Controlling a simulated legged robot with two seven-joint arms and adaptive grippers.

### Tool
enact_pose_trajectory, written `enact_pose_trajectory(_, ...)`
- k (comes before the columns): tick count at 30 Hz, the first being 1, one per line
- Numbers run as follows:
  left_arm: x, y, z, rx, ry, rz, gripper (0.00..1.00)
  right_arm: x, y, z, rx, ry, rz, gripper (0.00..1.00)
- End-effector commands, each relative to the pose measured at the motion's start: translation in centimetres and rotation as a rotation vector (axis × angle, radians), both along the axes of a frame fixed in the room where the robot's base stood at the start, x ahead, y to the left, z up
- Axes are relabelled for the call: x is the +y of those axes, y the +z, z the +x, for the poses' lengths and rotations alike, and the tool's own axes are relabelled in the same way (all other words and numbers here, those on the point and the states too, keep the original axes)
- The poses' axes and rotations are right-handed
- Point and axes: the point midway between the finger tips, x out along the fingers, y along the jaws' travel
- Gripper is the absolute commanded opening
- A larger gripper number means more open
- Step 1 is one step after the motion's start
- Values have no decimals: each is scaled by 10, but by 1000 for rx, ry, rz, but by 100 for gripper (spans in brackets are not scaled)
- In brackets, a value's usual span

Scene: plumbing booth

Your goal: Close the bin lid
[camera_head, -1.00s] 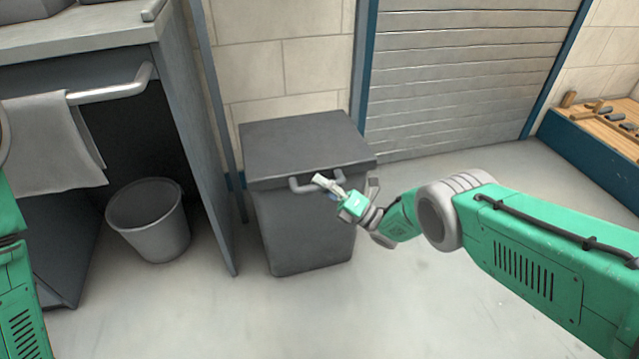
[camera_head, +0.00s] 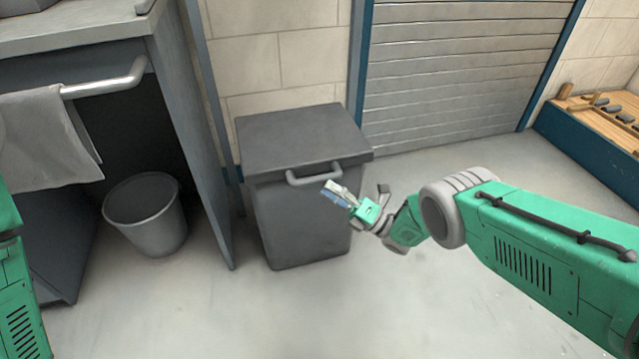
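The dark grey bin (camera_head: 300,225) stands on the floor against the tiled wall. Its lid (camera_head: 300,138) lies flat over the top and looks shut. A grey bar handle (camera_head: 314,176) is on the lid's front edge. My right gripper (camera_head: 338,192) is in front of the bin, just below and right of the handle, and appears apart from it. I cannot tell how far its fingers are spread. My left gripper is out of view; only part of my green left arm shows at the left edge.
A grey bucket (camera_head: 147,214) stands under the counter (camera_head: 75,36) at the left. A towel (camera_head: 48,138) hangs on the counter's rail. A roller shutter (camera_head: 450,75) is behind, and a blue-sided bench with tools (camera_head: 590,160) is at the right. The floor in front is clear.

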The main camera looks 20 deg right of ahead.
Motion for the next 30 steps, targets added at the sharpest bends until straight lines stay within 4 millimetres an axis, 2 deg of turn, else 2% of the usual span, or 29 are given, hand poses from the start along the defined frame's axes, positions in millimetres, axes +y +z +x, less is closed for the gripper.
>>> enact_pose_trajectory(6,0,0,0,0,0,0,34,-35,-21,-28,4,-2,-1,39)
enact_pose_trajectory(12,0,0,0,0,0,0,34,-54,-32,-44,4,0,-1,39)
enact_pose_trajectory(30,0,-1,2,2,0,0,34,-58,-34,-48,2,0,1,39)
